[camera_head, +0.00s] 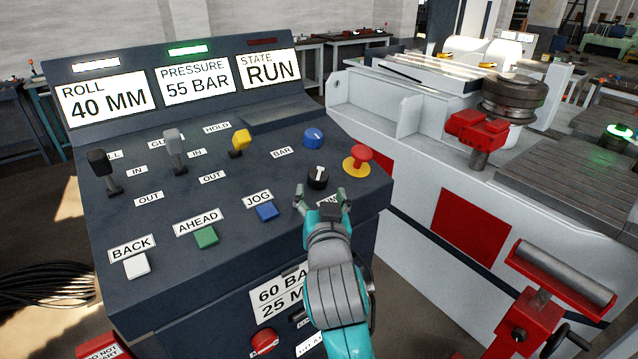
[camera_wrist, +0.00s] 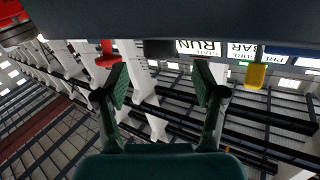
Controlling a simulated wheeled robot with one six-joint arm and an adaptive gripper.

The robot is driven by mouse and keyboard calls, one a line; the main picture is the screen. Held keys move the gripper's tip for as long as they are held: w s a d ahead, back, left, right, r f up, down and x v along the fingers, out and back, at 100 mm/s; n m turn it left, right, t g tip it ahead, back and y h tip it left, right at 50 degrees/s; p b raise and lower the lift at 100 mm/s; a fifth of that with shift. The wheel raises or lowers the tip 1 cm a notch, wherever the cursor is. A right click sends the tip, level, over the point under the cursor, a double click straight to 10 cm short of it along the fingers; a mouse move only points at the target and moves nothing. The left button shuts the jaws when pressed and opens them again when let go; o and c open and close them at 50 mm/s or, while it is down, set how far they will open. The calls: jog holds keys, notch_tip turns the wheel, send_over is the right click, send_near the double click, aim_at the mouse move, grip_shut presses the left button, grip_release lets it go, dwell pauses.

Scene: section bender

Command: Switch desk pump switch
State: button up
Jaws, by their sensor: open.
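The dark control desk (camera_head: 75,235) fills the left and middle of the head view. A black rotary switch (camera_head: 318,177) with a white mark on top sits near its right edge. The label beside it is mostly hidden by my gripper, so I cannot read its name. My gripper (camera_head: 322,197) is open and empty just in front of this switch, with its fingers apart. In the wrist view, my open fingers (camera_wrist: 160,84) frame no object between their tips. A dark block, likely the black switch (camera_wrist: 160,48), shows beyond them at the top.
A red mushroom button (camera_head: 361,157) on a yellow base is close right of the switch. A blue knob (camera_head: 314,138) is behind it, and a blue JOG button (camera_head: 266,211) is left of my gripper. The state display (camera_head: 270,69) reads RUN. Lever handles stand further left.

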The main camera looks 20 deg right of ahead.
jog(key=shift+v, duration=2.6)
jog(key=shift+f, duration=0.1)
